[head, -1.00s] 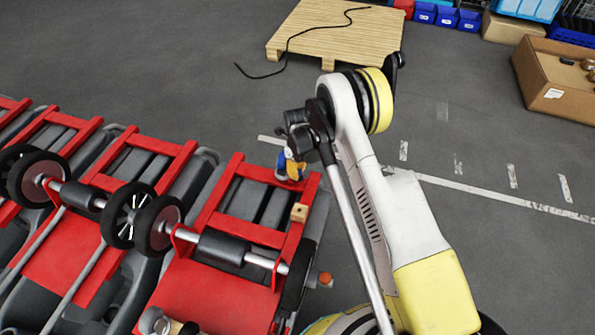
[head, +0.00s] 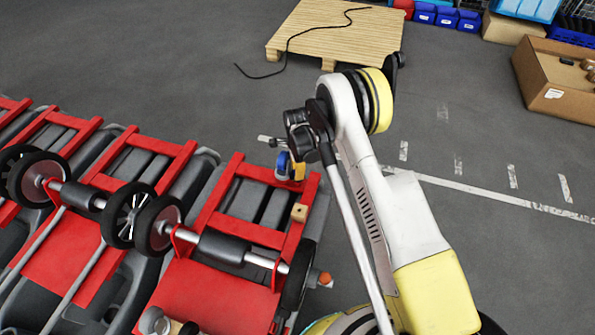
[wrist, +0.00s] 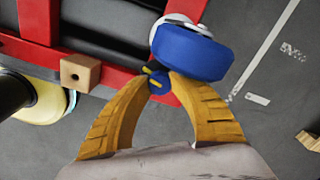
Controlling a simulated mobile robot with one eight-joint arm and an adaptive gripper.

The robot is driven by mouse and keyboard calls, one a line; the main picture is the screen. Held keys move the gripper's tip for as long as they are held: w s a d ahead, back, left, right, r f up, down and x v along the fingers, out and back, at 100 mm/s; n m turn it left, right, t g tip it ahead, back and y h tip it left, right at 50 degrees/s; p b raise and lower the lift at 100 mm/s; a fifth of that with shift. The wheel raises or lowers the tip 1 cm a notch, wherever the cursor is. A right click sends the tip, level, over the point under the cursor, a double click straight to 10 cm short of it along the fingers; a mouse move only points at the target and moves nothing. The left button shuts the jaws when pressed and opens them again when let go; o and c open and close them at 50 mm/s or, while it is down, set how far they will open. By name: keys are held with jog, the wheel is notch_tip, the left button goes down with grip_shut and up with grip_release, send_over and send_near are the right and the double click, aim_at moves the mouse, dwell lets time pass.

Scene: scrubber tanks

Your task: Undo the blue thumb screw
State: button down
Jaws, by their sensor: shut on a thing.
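The blue thumb screw (wrist: 158,83) is small and round, with yellow bits on it, at the red frame in the wrist view. My gripper (wrist: 160,80) has two curved, ridged yellow fingers, and their tips are shut on it from both sides. The fingers partly cover the screw. A larger blue round part (wrist: 190,52) with a white rim lies just beyond the fingertips. In the head view my gripper (head: 297,171) is at the top right corner of the nearest red frame (head: 228,187), beside a blue part (head: 282,163). The small screw cannot be made out there.
A small wooden block (head: 299,212) sits on the frame close to my gripper. Wheels (head: 158,224) and rollers stand left on the row of red frames. Open grey floor lies to the right. A wooden pallet (head: 335,30) and a cardboard box (head: 555,85) are farther back.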

dwell(0.3)
jog(key=c, duration=1.1)
grip_release()
jog(key=shift+f, duration=0.1)
notch_tip(320, 180, up, 12)
